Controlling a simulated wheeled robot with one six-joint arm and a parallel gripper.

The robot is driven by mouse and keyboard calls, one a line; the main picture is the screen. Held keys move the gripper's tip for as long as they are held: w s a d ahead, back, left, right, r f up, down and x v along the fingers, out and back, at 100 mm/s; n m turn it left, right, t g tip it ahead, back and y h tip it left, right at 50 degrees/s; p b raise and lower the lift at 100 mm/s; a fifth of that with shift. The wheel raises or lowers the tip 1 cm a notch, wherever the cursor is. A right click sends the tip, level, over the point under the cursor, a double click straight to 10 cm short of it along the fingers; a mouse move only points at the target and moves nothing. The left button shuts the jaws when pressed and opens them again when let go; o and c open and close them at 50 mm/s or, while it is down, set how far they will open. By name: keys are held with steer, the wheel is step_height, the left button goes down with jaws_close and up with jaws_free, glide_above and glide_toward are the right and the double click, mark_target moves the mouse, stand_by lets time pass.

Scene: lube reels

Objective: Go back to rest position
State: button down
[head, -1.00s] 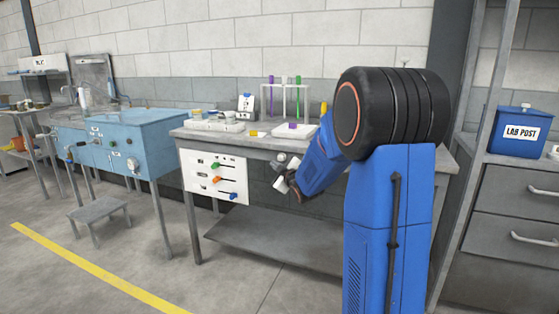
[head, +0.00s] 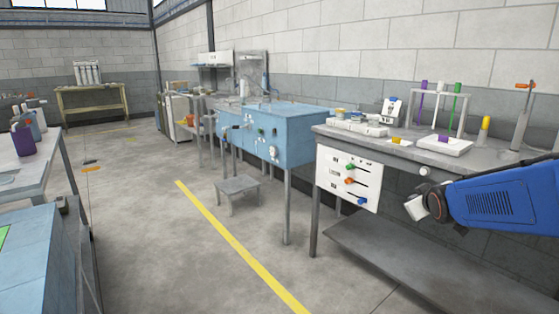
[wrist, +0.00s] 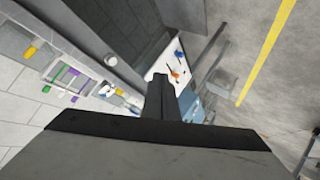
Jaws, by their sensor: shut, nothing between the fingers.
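My gripper shows in the wrist view (wrist: 160,92) as a dark, narrow pair of fingers pressed together, with nothing between them. In the head view my blue arm reaches in from the right edge. Its pale and dark end lies in front of the grey workbench (head: 470,160), to the right of the white slider panel (head: 348,180). The fingertips are too small to make out there. My gripper appears apart from the bench and the things on it.
A rack with coloured tubes (head: 441,92), a white tray (head: 444,147) and a yellow piece (head: 396,141) stand on the bench. A blue cabinet (head: 285,120) and a low step stool (head: 236,185) are further left. Open floor with a yellow line (head: 235,240) lies ahead.

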steer(key=s+a+f+m+g+y, duration=0.1)
steer(key=s+a, duration=0.3)
steer(key=s, duration=0.7)
steer(key=s+a+f+m+g, duration=0.1)
steer(key=s+a+f+g, duration=0.3)
steer(key=s, duration=0.8)
steer(key=s+a+f+m+g+y, duration=0.1)
steer(key=s+a+f+m+g, duration=0.1)
steer(key=s, duration=0.9)
steer(key=shift+s+a+f+g+y, duration=0.35)
steer(key=shift+a+f, duration=0.15)
steer(key=shift+a, duration=0.75)
steer(key=shift+d, duration=0.1)
